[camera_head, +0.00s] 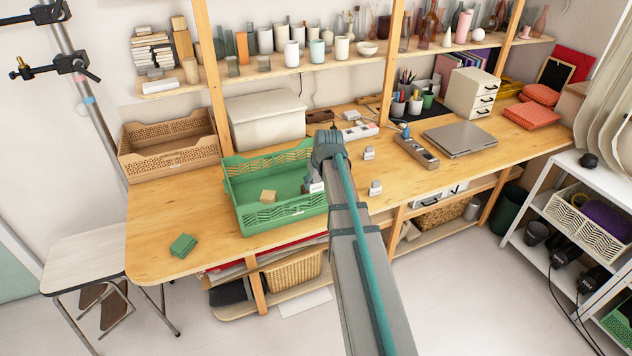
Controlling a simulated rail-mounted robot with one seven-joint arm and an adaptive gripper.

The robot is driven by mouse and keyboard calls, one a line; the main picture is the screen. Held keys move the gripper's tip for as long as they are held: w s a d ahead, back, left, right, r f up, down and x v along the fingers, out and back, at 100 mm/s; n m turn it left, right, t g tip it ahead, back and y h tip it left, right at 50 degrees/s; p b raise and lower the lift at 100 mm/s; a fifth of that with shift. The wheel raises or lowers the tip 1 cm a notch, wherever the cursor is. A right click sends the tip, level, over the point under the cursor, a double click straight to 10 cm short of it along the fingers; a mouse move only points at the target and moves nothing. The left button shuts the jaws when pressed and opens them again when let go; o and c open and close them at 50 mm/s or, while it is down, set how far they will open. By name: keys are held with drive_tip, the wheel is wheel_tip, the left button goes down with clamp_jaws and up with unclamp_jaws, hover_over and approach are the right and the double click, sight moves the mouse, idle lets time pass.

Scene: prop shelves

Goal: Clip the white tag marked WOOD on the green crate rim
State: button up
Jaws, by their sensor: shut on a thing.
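The green crate (262,226) stands on the wooden table, left of my arm, with a small wooden block (268,196) inside. My gripper (312,180) is at the crate's right side, partly hidden by my own arm. It is shut on a small white tag (316,188), seen close to the right rim. I cannot tell whether the tag touches the rim, and its marking is too small to read. Two other small white tags stand on the table right of my arm, one farther back (369,153) and one nearer (375,188); their markings are not legible.
A green block (183,245) lies on the table's front left. A tan crate (170,147) and a white box (266,120) stand behind the green crate. A long tool tray (416,152) and a laptop (460,139) lie to the right. Wooden shelf posts rise behind.

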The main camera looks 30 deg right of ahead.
drive_tip(key=shift+f+b, duration=0.5)
drive_tip(key=shift+f, duration=0.45)
idle(1.9)
